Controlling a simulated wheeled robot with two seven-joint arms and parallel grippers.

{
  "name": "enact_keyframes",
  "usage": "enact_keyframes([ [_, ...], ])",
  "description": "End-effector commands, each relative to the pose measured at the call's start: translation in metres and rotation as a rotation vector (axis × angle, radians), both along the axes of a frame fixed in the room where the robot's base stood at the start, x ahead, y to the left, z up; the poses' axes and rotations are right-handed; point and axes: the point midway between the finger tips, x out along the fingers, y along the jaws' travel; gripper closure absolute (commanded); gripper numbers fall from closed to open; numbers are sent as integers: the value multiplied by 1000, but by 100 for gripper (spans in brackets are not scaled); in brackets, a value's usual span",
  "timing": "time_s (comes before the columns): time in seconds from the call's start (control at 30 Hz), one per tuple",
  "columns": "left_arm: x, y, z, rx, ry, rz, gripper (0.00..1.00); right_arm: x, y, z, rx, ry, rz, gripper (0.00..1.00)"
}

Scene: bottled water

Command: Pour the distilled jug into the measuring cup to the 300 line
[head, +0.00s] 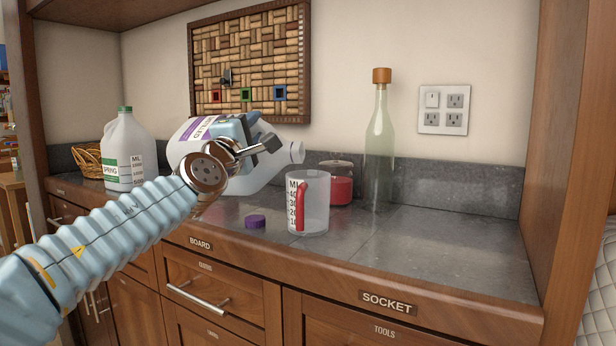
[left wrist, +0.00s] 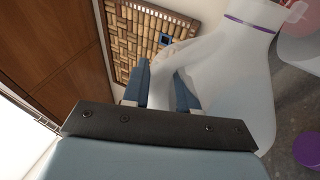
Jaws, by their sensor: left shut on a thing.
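The distilled jug (head: 188,140), translucent with a purple-and-white label, is held tilted on its side above the counter. Its open mouth points right, just above and left of the measuring cup's rim. My left gripper (head: 262,146) is shut on the jug's handle; the left wrist view shows the handle between the blue fingers (left wrist: 162,90) and a purple ring at the jug's neck (left wrist: 248,24). The clear measuring cup (head: 317,208), with a red handle and black markings, stands upright on the counter. I see no stream and no clear water level in it. My right gripper is out of view.
A purple cap (head: 255,221) lies left of the cup. A red-filled jar (head: 341,188) and a corked bottle (head: 379,145) stand behind it. A green-capped spring jug (head: 126,155) and a basket (head: 88,160) are at left. The counter's right part (head: 450,235) is clear.

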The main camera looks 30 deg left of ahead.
Motion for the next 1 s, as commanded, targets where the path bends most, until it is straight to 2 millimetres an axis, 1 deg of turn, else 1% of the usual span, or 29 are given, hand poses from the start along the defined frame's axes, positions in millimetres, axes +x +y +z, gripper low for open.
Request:
enact_keyframes([
  [0.37,-1,-2,2,44,1,3,100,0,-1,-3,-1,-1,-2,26],
  [1.0,0,-8,8,114,12,3,100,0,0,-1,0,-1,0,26],
])
